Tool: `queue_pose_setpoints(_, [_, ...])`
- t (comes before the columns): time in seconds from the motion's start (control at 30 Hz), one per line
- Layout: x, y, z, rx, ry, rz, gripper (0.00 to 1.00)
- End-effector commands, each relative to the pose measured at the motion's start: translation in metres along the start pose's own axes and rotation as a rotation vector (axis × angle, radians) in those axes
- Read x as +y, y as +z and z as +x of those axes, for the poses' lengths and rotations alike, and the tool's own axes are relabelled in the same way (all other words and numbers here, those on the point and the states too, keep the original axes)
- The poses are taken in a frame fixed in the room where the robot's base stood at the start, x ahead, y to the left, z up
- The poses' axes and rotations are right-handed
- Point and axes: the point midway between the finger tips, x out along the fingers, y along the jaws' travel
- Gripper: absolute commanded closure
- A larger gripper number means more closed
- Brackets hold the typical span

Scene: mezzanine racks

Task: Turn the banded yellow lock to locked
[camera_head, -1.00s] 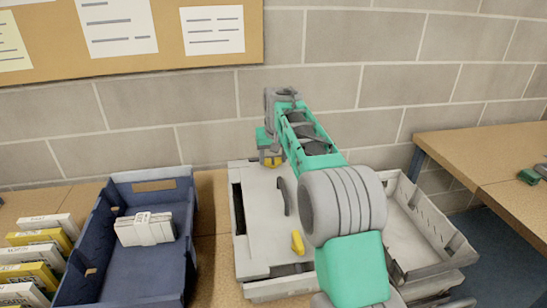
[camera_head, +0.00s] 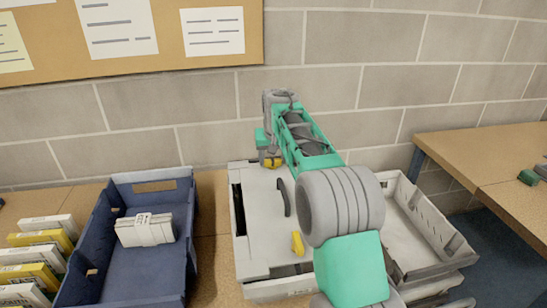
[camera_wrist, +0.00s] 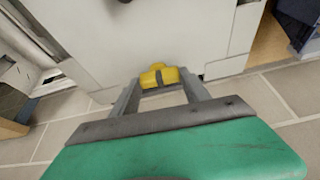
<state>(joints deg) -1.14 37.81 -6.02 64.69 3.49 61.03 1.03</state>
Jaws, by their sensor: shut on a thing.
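The banded yellow lock (camera_wrist: 158,77) is a small yellow knob with a dark band, on the edge of a pale grey case lid (camera_wrist: 150,30). In the head view the lock (camera_head: 272,163) shows at the lid's back edge, partly hidden by my gripper (camera_head: 268,155). In the wrist view the two fingers of my gripper (camera_wrist: 160,86) reach to either side of the lock and are shut on it. I cannot tell from these views whether it is turned to locked. A second yellow lock (camera_head: 297,243) sits at the front of the lid, clear of my gripper.
A dark handle (camera_head: 285,197) stands up from the middle of the lid. A blue bin (camera_head: 180,284) with a banded white bundle (camera_head: 145,229) is on the left. A grey tray (camera_head: 437,222) is on the right. A block wall (camera_head: 370,90) rises close behind.

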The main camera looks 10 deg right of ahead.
Motion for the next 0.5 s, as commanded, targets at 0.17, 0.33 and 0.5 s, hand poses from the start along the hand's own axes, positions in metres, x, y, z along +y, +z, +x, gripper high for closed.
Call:
queue_pose_setpoints(0.17, [-0.0019,-0.0016,-0.0039,-0.001,0.034,0.081,1.00])
queue_pose_setpoints(0.33, [-0.0030,-0.0028,-0.0060,-0.001,0.085,0.204,1.00])
queue_pose_setpoints(0.5, [-0.0036,-0.0041,-0.0078,0.000,0.147,0.351,1.00])
